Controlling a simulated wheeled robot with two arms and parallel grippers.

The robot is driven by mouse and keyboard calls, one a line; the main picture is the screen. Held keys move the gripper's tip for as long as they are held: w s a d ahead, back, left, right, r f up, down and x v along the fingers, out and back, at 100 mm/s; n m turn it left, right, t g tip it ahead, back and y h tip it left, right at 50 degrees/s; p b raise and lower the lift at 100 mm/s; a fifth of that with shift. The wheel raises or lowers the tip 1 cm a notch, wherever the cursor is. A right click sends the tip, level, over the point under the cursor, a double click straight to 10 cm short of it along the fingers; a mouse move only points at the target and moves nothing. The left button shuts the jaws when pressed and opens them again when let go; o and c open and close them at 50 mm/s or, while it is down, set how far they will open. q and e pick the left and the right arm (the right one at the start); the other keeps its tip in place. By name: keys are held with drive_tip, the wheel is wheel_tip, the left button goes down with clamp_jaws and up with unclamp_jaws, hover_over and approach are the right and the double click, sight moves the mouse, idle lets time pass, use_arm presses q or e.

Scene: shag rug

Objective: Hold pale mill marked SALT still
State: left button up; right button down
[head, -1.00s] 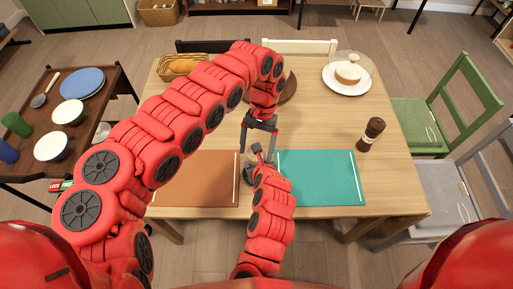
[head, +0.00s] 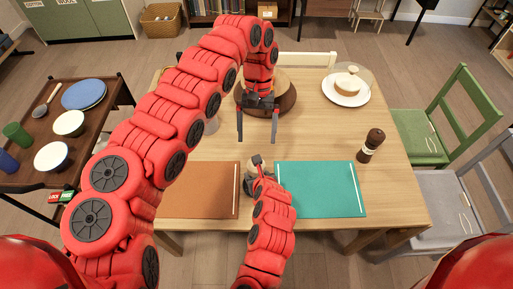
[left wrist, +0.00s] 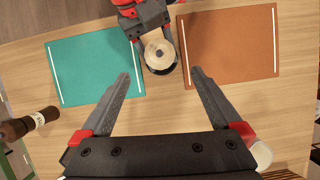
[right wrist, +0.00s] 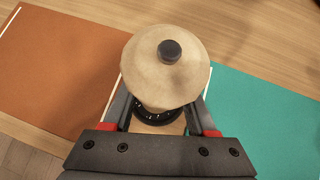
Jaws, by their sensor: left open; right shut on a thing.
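The pale mill (right wrist: 165,75), with a round wooden top and dark knob, stands upright between the fingers of my right gripper (right wrist: 160,112), which is shut on it. From above, in the left wrist view, the mill (left wrist: 159,52) shows between the two mats; in the head view it is mostly hidden by my right gripper (head: 258,166). No SALT lettering is readable. My left gripper (head: 258,138) is open and empty, above the table beyond the mill; its spread fingers (left wrist: 160,78) point toward the mill without touching it.
A teal mat (head: 320,190) and a brown mat (head: 200,190) lie on the wooden table (head: 320,130). A dark brown mill (head: 372,143) stands at the right. A round brown board (head: 283,102) is behind my left gripper, and a white plate (head: 345,97) with a cake is far right.

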use_arm(q)
drive_tip(key=x, duration=1)
drive_tip(key=shift+s+f, duration=0.1)
drive_tip(key=shift+s, duration=0.2)
drive_tip(key=shift+w+a+n+h, duration=0.15)
drive_tip(key=shift+n+h, duration=0.25)
drive_tip(key=shift+n, duration=0.5)
drive_tip(key=w+r+m, duration=0.1)
drive_tip(key=w+r, duration=0.4)
drive_tip(key=r, duration=0.7)
drive_tip(key=shift+d+r+y, duration=0.2)
drive_tip(key=shift+r+y, duration=0.1)
drive_tip(key=shift+r, duration=0.05)
